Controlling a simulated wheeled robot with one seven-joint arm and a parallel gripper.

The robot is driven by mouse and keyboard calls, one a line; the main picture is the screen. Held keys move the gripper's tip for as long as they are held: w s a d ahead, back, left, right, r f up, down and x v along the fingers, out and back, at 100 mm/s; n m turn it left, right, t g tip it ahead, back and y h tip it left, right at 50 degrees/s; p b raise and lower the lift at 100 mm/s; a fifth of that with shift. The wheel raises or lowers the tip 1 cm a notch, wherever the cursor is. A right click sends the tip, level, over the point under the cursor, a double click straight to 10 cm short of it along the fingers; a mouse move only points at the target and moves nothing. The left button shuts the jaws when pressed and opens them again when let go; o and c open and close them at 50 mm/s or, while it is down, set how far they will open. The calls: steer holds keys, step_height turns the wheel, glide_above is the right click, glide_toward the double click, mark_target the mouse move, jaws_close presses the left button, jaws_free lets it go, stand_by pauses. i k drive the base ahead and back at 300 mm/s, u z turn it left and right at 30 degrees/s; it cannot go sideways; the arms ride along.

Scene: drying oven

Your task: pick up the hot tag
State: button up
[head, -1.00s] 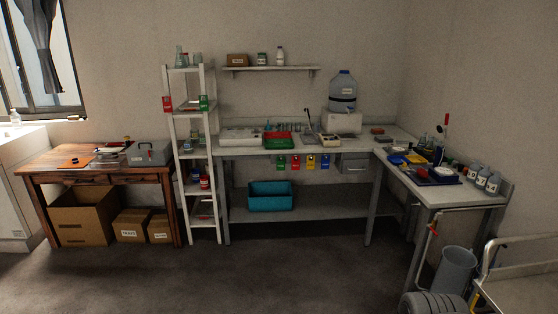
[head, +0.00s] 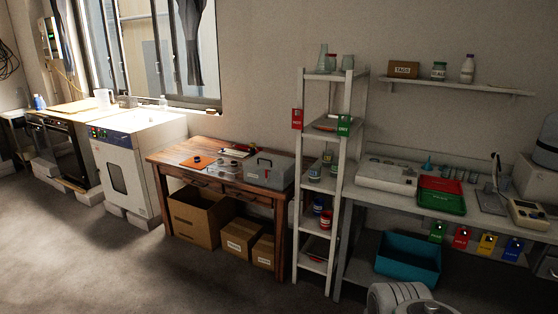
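A red tag (head: 297,119) with pale lettering hangs on the left front post of the white shelf rack (head: 300,200). Its lettering is too small to read surely. A green tag (head: 344,125) hangs on the right front post at about the same height. Another red tag (head: 461,237) hangs from the front edge of the grey bench, between a green tag (head: 437,232) and a yellow tag (head: 487,244). I cannot tell by reading which red tag is the hot tag. My gripper is not in view; only a pale part of my arm shows at the bottom.
A blue tag (head: 513,250) hangs at the row's right end. A teal bin (head: 408,257) sits on the bench's lower shelf. A wooden table (head: 163,157) with a grey toolbox (head: 269,170) stands left of the rack. The floor (head: 120,260) in front is clear.

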mark_target(298, 121)
steer(key=u, duration=0.05)
steer(key=i, duration=1.55)
steer(key=u, duration=0.65)
steer(key=i, duration=0.9)
steer(key=u, duration=0.7)
